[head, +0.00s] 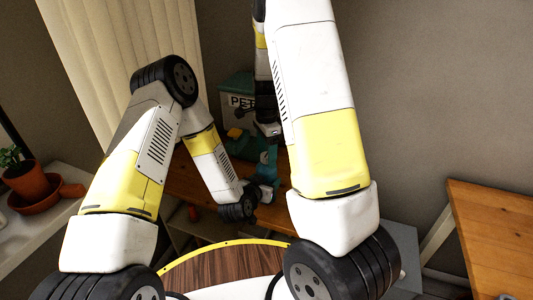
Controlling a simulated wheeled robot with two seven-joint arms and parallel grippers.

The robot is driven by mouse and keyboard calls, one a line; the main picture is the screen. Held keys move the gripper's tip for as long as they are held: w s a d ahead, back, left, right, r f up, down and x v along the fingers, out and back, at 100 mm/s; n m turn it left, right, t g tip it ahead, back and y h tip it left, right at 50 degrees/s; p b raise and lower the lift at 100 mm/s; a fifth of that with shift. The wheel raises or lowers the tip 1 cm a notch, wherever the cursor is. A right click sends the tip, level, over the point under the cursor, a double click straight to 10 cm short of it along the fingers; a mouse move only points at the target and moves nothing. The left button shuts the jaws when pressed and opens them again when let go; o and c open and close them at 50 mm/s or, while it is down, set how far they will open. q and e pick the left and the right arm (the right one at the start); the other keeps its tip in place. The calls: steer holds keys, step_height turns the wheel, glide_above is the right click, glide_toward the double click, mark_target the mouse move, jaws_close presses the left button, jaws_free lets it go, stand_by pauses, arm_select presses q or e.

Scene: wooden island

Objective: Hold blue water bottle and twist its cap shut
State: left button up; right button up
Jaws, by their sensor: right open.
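The blue water bottle (268,158) stands on the wooden surface near the middle of the head view, small and partly covered by my arms. My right gripper (268,130) is above it, pointing down, with its jaws open near the bottle's top. The cap is not clearly visible there. My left gripper (264,190) is low beside the bottle, reaching in from the left. It is dark and small, and I cannot tell whether its jaws are closed on the bottle.
A potted plant (24,178) is on the left ledge. A wooden table (495,225) with a bare top is at the right.

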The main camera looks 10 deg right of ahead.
steer(key=shift+r, duration=3.5)
steer(key=shift+r, duration=0.1)
step_height(320, 180, up, 12)
arm_select(q)
steer(key=o, duration=1.8)
steer(key=v, duration=0.7)
